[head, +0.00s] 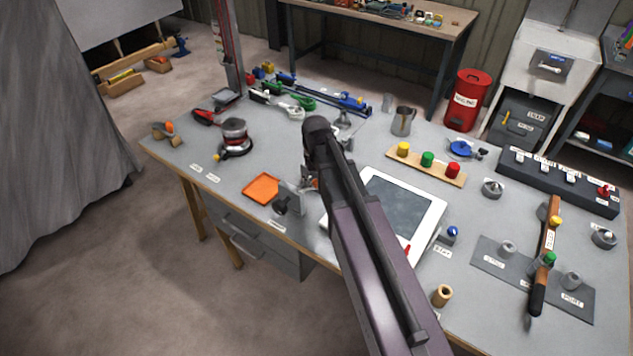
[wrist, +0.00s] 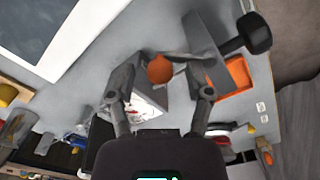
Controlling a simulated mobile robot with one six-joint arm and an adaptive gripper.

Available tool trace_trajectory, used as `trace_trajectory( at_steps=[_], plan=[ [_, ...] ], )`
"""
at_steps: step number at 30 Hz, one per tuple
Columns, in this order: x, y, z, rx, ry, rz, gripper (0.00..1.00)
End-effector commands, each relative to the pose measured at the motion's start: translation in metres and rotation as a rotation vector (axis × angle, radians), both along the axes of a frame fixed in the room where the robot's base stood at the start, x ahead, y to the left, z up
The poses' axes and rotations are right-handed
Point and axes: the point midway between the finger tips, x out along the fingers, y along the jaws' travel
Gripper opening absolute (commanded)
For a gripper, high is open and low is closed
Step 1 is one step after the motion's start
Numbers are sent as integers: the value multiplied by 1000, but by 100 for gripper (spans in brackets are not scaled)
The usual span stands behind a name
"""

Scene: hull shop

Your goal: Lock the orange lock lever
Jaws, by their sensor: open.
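The orange lock lever's ball knob (wrist: 160,69) shows in the wrist view, on a thin grey arm beside a grey upright plate (wrist: 206,50). The plate also shows in the head view (head: 292,195), left of my arm. A black knob (wrist: 246,35) sticks out from the plate's outer side. My gripper (wrist: 164,86) is open, its fingers on either side of the orange knob, which appears just past the fingertips. I cannot tell whether it touches. In the head view my arm hides most of the gripper and lever.
An orange sheet (head: 262,187) lies left of the plate. A white-framed panel (head: 418,199) lies to the right. A sander (head: 234,138) and clamps stand further back. The bench front edge runs close by the plate.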

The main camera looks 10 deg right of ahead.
Motion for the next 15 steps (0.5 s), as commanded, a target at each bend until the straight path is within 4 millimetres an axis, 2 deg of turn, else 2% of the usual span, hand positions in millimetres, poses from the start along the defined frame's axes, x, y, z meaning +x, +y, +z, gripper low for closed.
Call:
trace_trajectory(
  at_steps=[7, 13, 14, 15],
  plan=[
    [0, 0, 0, 0, 0, 0, 66],
    [0, 0, 0, 0, 0, 0, 6],
    [0, 0, 0, 0, 0, 0, 0],
    [0, 0, 0, 0, 0, 0, 0]
  ],
)
